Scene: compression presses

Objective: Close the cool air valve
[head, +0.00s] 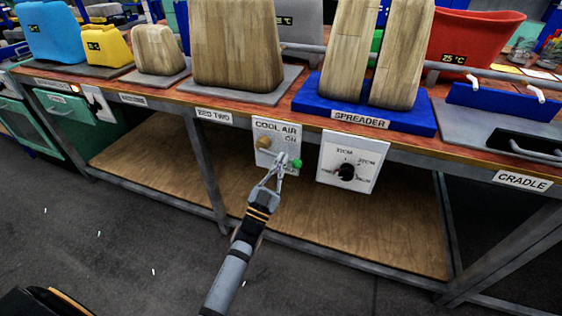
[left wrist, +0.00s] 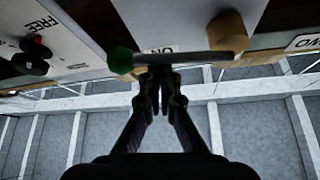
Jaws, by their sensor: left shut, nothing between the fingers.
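The cool air panel (head: 287,128) is a white plate on the bench's front edge, lettered COOL AIR and ON. Its valve has a brass body (head: 264,143) and a green knob (head: 297,163) to the lower right. In the left wrist view a grey lever (left wrist: 185,59) runs between the green knob (left wrist: 120,60) and the brass body (left wrist: 228,31). My left gripper (head: 280,166) is shut and empty, its fingertips at the lever's middle beside the green knob. They also show in the left wrist view (left wrist: 160,76). I cannot tell whether they touch the lever. My right gripper is out of view.
A white dial panel (head: 350,161) with a black knob is just right of the valve. The bench edge (head: 245,108) overhangs above, carrying wooden blocks and a blue spreader base (head: 310,101).

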